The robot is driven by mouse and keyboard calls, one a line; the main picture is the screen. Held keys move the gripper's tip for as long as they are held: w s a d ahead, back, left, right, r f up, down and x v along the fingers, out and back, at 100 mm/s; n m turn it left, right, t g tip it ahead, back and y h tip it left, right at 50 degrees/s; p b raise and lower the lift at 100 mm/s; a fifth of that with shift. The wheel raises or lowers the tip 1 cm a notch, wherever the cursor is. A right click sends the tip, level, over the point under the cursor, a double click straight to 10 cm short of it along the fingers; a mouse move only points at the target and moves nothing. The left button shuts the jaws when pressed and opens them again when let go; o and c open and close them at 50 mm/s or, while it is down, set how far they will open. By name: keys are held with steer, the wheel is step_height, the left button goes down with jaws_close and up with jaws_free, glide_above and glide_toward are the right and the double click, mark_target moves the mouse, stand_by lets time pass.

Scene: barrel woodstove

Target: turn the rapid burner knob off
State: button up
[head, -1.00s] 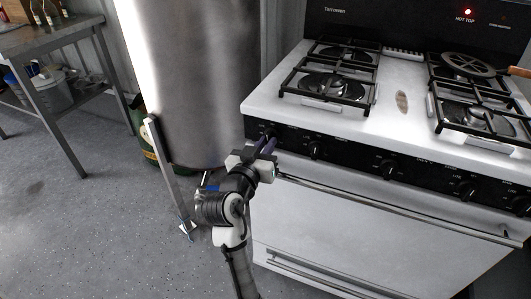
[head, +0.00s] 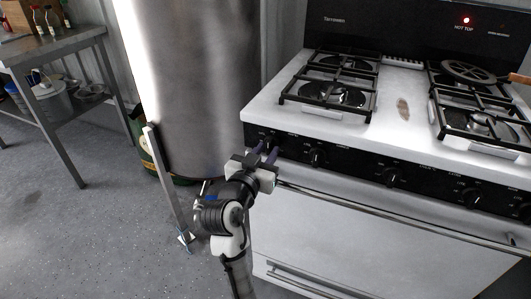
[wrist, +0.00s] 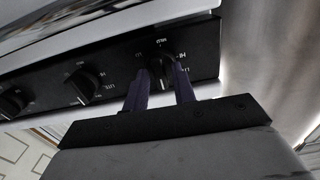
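The stove's black front panel (head: 350,168) carries a row of black knobs. The leftmost knob (head: 272,141) in the head view is the one my gripper (head: 266,153) faces, from in front and slightly below. In the wrist view this knob (wrist: 160,68) is the rightmost, with the fingertips of my gripper (wrist: 160,78) on either side of its lower part. The purple fingers are apart, with a gap between them. I cannot tell whether either touches the knob. Which knob is labelled rapid is not readable. A red light (head: 466,20) glows on the stove's back panel.
A second knob (head: 317,157) is close to the right of my gripper. The oven handle (head: 370,217) runs just below. A tall metal cylinder (head: 200,80) stands close on the left. A pan (head: 467,72) sits on the right burners. Floor at left is open.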

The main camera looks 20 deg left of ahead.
steer(key=shift+o, duration=0.6)
steer(key=s+b, duration=0.1)
steer(key=s, duration=0.6)
steer(key=shift+s+a, duration=0.15)
steer(key=shift+s, duration=0.15)
